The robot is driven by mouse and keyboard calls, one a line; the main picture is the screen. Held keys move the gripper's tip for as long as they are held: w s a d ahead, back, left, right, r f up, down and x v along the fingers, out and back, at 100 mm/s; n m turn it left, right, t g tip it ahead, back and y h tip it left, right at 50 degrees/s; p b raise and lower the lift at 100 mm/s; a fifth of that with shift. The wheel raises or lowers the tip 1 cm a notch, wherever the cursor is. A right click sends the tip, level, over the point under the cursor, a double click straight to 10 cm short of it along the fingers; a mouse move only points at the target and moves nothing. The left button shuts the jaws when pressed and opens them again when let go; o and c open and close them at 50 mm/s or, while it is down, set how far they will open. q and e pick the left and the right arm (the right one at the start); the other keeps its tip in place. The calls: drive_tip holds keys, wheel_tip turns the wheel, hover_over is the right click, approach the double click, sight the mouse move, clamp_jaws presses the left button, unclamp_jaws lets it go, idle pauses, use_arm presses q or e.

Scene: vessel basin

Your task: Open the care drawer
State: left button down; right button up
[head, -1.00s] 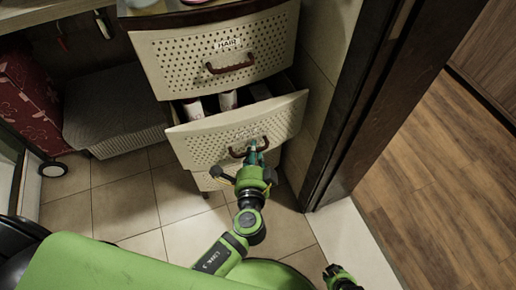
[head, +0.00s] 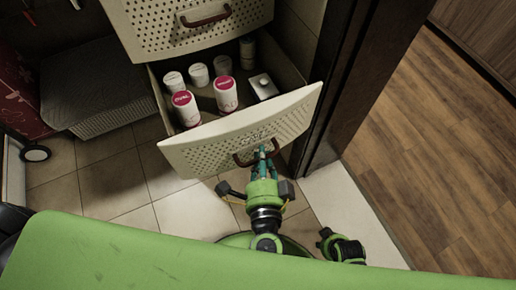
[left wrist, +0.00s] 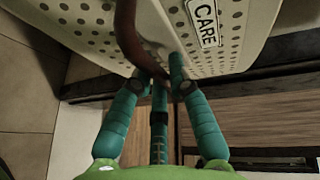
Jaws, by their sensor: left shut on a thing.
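The care drawer (head: 205,149) is a cream, perforated drawer, pulled well out from its cabinet. Its CARE label (left wrist: 204,20) reads clearly in the left wrist view. Its dark red-brown handle (head: 242,160) is on the front, and also shows in the left wrist view (left wrist: 128,32). My left gripper (head: 263,156) is at the handle's right part, its teal fingers shut on it; they also show in the left wrist view (left wrist: 160,88). A green and black part of my right arm shows low in the head view; its fingers cannot be made out.
Inside the drawer stand two pink-topped containers (head: 226,98), several pale jars (head: 197,76) and a white box (head: 263,88). The hair drawer (head: 170,28) above is shut. A dark door frame (head: 352,90) stands close on the right. Tiled floor (head: 115,195) is clear at left.

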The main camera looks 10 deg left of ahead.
use_arm(q)
drive_tip(key=shift+s+d, duration=0.15)
drive_tip(key=shift+s, duration=0.1)
drive_tip(key=c, duration=1.1)
unclamp_jaws()
drive_tip(key=shift+c, duration=0.2)
drive_tip(key=v, duration=0.7)
drive_tip(key=shift+s, duration=0.2)
